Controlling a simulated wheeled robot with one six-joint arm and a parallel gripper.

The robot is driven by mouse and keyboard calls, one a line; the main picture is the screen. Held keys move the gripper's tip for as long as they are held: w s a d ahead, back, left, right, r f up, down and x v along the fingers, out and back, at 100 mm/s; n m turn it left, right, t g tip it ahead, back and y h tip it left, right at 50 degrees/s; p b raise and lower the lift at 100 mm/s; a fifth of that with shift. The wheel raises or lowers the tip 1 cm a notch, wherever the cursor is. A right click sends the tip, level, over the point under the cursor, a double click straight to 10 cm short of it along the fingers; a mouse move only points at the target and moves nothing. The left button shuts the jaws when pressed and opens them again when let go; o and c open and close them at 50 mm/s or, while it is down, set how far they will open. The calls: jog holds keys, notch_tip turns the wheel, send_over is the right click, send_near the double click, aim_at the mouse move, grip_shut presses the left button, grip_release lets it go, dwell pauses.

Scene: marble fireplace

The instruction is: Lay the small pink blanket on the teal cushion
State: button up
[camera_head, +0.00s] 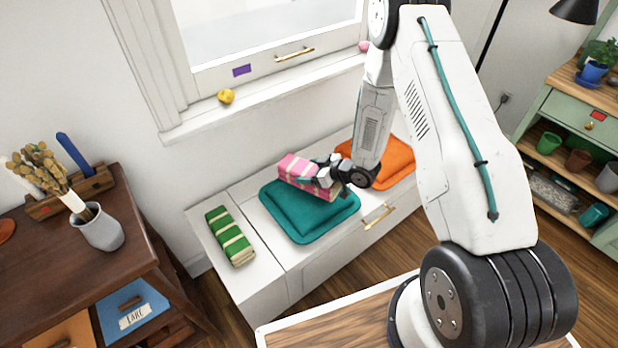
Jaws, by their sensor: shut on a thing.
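The small pink blanket (297,167) is a folded, striped bundle. My gripper (318,180) is shut on it at its right end. The blanket is over the back right part of the teal cushion (300,219); I cannot tell whether it touches the cushion. The teal cushion lies flat on the white bench under the window. My gripper and the blanket hide part of the cushion's back edge.
A green striped folded blanket (231,236) lies on the left of the white bench (268,256). An orange cushion (396,165) lies to the right, partly behind my arm. A dark wooden cabinet (140,222) with a grey vase (100,230) stands at left.

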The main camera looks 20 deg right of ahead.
jog(key=shift+w+f, duration=0.15)
jog(key=shift+f, duration=1.6)
jog(key=shift+f, duration=0.15)
jog(key=o, duration=1.1)
